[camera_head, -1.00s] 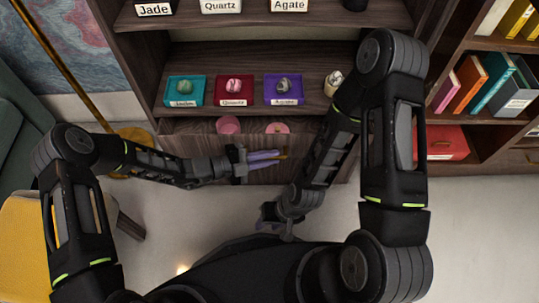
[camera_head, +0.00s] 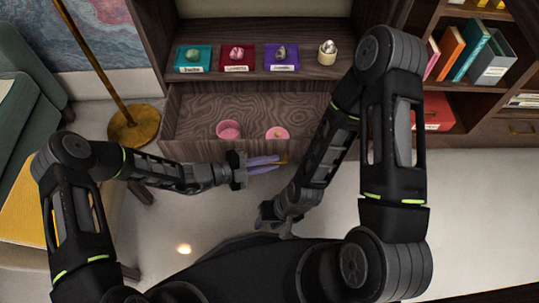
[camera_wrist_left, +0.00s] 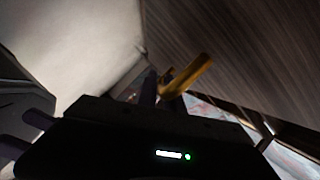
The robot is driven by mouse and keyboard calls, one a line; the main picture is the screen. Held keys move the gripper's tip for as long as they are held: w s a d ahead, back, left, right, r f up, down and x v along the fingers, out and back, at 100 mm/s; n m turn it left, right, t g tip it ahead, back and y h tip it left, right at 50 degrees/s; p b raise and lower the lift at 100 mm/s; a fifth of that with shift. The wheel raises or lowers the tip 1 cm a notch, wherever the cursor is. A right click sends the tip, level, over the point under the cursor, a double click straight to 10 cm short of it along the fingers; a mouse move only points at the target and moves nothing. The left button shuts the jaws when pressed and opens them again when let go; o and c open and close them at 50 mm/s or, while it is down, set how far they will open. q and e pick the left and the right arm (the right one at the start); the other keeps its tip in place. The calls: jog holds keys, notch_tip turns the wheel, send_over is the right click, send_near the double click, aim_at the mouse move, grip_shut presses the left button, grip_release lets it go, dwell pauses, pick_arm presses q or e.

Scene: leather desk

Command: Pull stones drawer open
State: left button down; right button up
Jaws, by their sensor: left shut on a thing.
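The wooden drawer (camera_head: 190,120) under the shelf of stones is pulled out, and its inside shows in the head view. A pink bowl (camera_head: 229,130) and a flat pink piece (camera_head: 277,133) lie in it. My left gripper (camera_head: 279,162), with purple fingers, is at the drawer front, shut on the gold handle (camera_head: 284,157). The handle also shows in the left wrist view (camera_wrist_left: 190,75), beside the dark wood front. My right gripper (camera_head: 266,217) hangs lower, away from the drawer; its fingers are too small to read.
On the shelf above stand a teal tray (camera_head: 180,66), a red tray (camera_head: 223,66) and a purple tray (camera_head: 270,66) with stones, and a small cup (camera_head: 327,59). A brass lamp base (camera_head: 136,130) stands left of the drawer. Floor before it is clear.

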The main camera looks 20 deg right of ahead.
pick_arm(q)
jog(key=shift+s, duration=0.15)
jog(key=c, duration=1.5)
grip_release()
jog(key=p+v, duration=0.1)
jog(key=v, duration=0.6)
jog(key=shift+a, duration=0.45)
jog(key=shift+r, duration=0.1)
